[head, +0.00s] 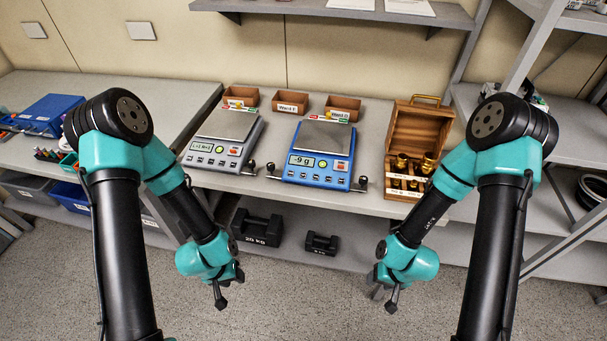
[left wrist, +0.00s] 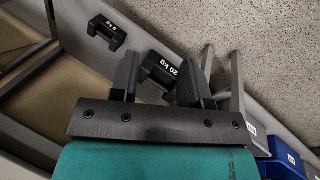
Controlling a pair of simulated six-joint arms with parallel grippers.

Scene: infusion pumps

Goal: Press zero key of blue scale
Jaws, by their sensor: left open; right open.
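The blue scale (head: 312,172) stands on the middle of the bench in the head view, with a grey weighing plate on top. Its lit display (head: 301,161) reads about -9 g. A red-orange key (head: 341,166) and a row of small keys show on its front panel; their labels are too small to read. My left gripper (head: 219,300) hangs low in front of the bench, left of the scale and apart from it. Its open, empty fingers show in the left wrist view (left wrist: 158,78). My right gripper (head: 392,302) hangs low to the right, apart from the scale, and looks empty.
A grey scale (head: 221,150) stands left of the blue one. An open wooden box (head: 414,140) with brass weights stands to the right. Small wooden bins (head: 292,103) line the back. Black weights (head: 257,228) lie on the lower shelf. An upper shelf (head: 340,12) overhangs the back.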

